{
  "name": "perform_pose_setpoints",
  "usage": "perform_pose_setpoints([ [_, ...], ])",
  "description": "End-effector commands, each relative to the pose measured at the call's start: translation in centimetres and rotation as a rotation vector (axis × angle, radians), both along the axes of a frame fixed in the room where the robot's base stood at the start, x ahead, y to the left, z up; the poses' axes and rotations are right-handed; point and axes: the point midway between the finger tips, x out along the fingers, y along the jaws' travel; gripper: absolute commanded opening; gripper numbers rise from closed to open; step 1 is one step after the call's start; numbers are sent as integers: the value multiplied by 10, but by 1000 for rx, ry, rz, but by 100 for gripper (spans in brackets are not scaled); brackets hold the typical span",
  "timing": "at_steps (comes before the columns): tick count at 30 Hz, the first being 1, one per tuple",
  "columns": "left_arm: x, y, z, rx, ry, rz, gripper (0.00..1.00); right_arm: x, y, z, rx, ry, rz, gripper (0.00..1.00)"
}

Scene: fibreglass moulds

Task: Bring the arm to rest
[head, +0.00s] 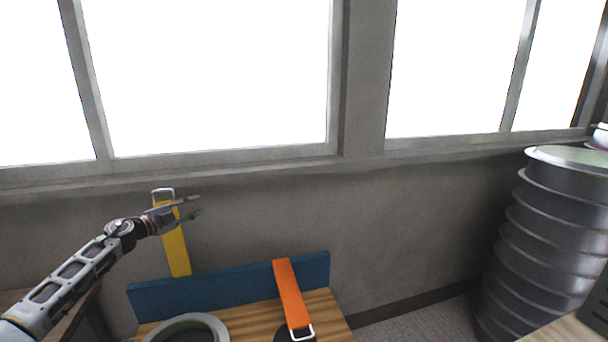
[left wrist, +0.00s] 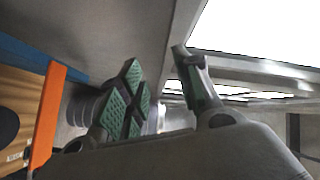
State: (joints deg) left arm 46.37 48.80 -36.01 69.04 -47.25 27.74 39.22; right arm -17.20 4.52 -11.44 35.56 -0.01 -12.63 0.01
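My left arm reaches in from the lower left in the head view. My left gripper (head: 197,207) is raised in front of the grey wall, with its fingers pointing right. In the left wrist view its green-padded fingers (left wrist: 160,88) stand apart with nothing between them. In the head view the gripper crosses in front of the upper part of a yellow strip (head: 175,252) with a metal loop at its top. Whether they touch, I cannot tell. My right gripper is not in view.
Below stands a wooden table (head: 252,318) with a blue board (head: 220,287) along its back. An orange strip (head: 289,290) with a metal loop leans over the board. A round grey-green ring (head: 212,322) lies in front. A ribbed grey drum (head: 545,235) stands at right. Windows line the wall.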

Motion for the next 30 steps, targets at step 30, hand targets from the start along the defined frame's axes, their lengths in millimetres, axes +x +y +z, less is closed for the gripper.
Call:
perform_pose_setpoints([
  [30, -90, -134, -130, -469, 154, 422, 34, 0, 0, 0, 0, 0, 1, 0],
])
